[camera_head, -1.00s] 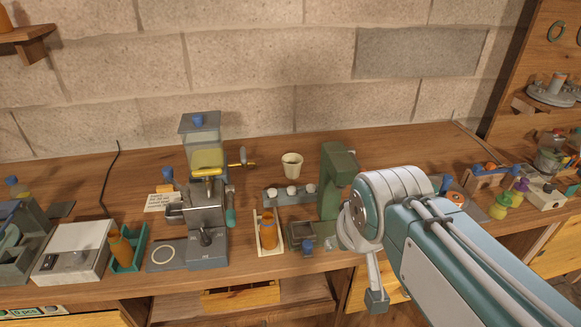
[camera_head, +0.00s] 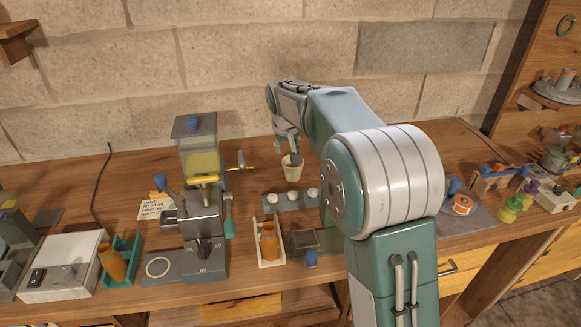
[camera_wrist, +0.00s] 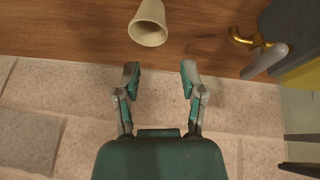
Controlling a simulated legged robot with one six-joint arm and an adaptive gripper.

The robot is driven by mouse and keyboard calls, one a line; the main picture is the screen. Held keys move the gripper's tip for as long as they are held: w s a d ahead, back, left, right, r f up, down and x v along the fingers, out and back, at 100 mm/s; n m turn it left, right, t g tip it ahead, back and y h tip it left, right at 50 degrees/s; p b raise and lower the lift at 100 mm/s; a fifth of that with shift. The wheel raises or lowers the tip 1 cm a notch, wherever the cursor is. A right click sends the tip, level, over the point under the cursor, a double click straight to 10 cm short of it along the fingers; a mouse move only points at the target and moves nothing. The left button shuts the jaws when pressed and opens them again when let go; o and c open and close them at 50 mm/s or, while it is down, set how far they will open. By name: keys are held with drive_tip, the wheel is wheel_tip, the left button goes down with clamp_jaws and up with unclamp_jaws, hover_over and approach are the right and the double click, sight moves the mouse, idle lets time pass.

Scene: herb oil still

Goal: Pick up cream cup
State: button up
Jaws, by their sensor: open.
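The cream cup (camera_head: 292,172) stands upright on the wooden bench behind the grey strip of white knobs. In the wrist view the cup (camera_wrist: 148,26) shows at the top, just beyond the fingertips and roughly in line with the gap between them. My gripper (camera_head: 289,151) hangs over the cup in the head view, its fingers close to the rim. In the wrist view my gripper (camera_wrist: 160,76) is open with nothing between its fingers. I cannot tell from the head view whether a finger touches the cup.
The knob strip (camera_head: 280,204) and a tray with an orange bottle (camera_head: 268,242) lie in front. A stone wall (camera_head: 230,60) rises close behind.

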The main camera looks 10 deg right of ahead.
approach(284, 164)
drive_tip(key=x, duration=0.5)
drive_tip(key=shift+w+a+f, duration=0.15)
drive_tip(key=shift+w+f, duration=0.1)
drive_tip(key=shift+w, duration=0.05)
drive_tip(key=shift+d+x, duration=0.1)
drive_tip(key=shift+x, duration=1.5)
drive_tip(key=shift+d+x, duration=0.15)
drive_tip(key=shift+x, duration=1.4)
drive_tip(key=shift+s, duration=0.15)
clamp_jaws()
